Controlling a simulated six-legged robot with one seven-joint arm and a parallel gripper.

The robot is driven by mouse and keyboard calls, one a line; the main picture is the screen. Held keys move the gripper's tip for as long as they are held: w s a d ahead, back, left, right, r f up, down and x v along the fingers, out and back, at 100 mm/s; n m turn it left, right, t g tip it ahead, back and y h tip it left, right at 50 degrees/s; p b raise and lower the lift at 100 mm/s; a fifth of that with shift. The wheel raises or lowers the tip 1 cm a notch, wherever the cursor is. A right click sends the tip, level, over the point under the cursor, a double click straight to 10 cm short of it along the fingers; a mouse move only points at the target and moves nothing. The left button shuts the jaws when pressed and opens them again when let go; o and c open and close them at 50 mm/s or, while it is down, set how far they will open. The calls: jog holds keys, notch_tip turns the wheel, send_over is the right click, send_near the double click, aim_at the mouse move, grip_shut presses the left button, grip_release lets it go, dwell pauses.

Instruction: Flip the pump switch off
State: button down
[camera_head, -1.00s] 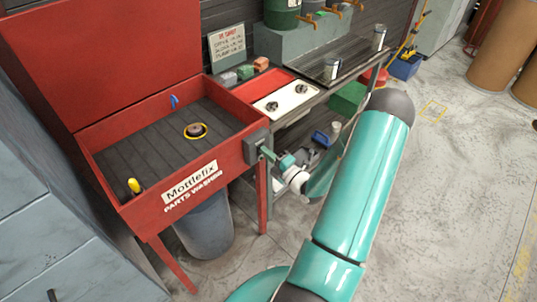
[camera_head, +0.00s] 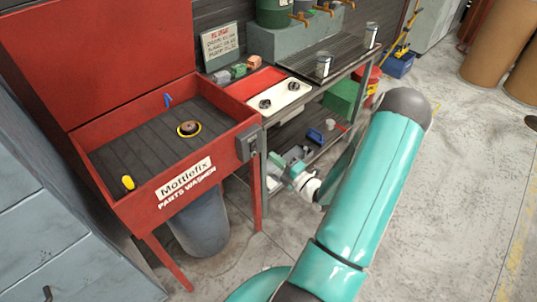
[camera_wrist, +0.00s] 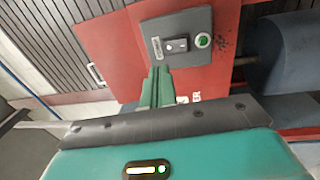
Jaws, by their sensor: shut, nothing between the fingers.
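The red parts washer (camera_head: 225,146) stands at left with a grey switch box (camera_head: 250,143) on its right side. In the wrist view the switch plate (camera_wrist: 178,36) carries a black pump switch (camera_wrist: 177,44) with a small light mark and a round green light or button (camera_wrist: 203,40) beside it. I cannot tell which way the switch is set. My gripper (camera_head: 270,158) is shut and empty, a little to the right of the box and apart from it. In the wrist view my green fingers (camera_wrist: 160,71) point at the plate's lower edge, just below the switch.
A grey bucket (camera_head: 203,222) is under the washer. A grey cabinet (camera_head: 50,235) is at left.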

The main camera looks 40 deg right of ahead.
jog(key=s, duration=0.6)
jog(key=shift+r, duration=0.4)
jog(key=shift+s, duration=0.15)
jog(key=w+a+r+n+g+y, duration=0.1)
jog(key=a+r+n+g+y, duration=0.3)
jog(key=a+n, duration=0.45)
jog(key=a+r+n+g+y, duration=0.35)
jog(key=a+n+g, duration=0.25)
jog(key=a+n, duration=0.3)
jog(key=w+a+r+n+g+y, duration=0.1)
jog(key=a+r+n+g+y, duration=0.2)
jog(key=a+r+n+g, duration=0.5)
jog(key=s+a+r+n+t+h, duration=0.1)
jog(key=s+r+n+h, duration=0.1)
jog(key=n, duration=0.7)
jog(key=s+a+r+n+t+h, duration=0.1)
jog(key=s+a+r+n+h, duration=0.1)
jog(key=r+n+h, duration=0.3)
jog(key=s+a+r+n+t+h, duration=0.2)
jog(key=s+r+n+h, duration=0.1)
jog(key=n, duration=1.1)
jog(key=shift+s+a+r+h, duration=0.25)
jog(key=shift+r+h, duration=0.3)
jog(key=shift+r, duration=0.05)
